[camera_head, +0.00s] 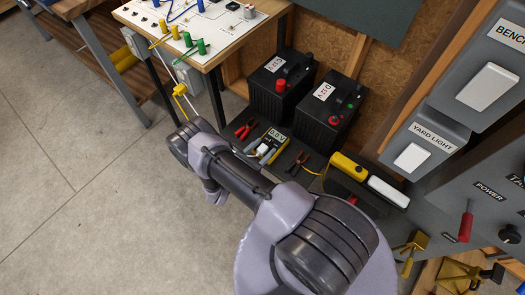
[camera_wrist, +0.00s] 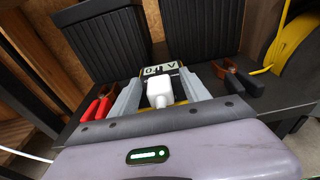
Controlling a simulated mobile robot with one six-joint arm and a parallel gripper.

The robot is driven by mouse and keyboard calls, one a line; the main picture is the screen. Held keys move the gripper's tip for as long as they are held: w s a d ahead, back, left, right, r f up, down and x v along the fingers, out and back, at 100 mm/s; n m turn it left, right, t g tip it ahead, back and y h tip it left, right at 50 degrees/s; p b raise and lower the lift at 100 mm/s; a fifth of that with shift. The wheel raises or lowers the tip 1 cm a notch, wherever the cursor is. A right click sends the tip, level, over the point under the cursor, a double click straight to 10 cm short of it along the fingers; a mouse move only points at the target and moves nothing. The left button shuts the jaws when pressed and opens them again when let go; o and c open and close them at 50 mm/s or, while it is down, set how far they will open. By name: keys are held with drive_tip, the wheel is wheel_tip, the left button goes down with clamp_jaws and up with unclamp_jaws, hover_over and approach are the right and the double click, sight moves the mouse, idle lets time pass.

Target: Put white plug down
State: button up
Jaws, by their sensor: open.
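The white plug (camera_wrist: 160,92) sits between the two grey fingers of my gripper (camera_wrist: 160,77) in the wrist view, with a narrow gap on each side. My gripper is open around it. In the head view the plug (camera_head: 262,150) is a small white spot at the near side of the yellow meter (camera_head: 277,136), low over the dark shelf. The meter's display reads about 0.0 V and also shows in the wrist view (camera_wrist: 161,69). I cannot tell whether the plug rests on the shelf or on the meter.
Red-handled clips (camera_wrist: 97,108) lie left of the fingers and dark-and-copper clips (camera_wrist: 238,79) lie right. Two black batteries (camera_head: 281,85) stand behind. A workbench (camera_head: 225,45) with coloured plugs is at the upper left. A yellow-and-white item (camera_head: 388,191) lies at the shelf's right.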

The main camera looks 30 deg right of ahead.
clamp_jaws()
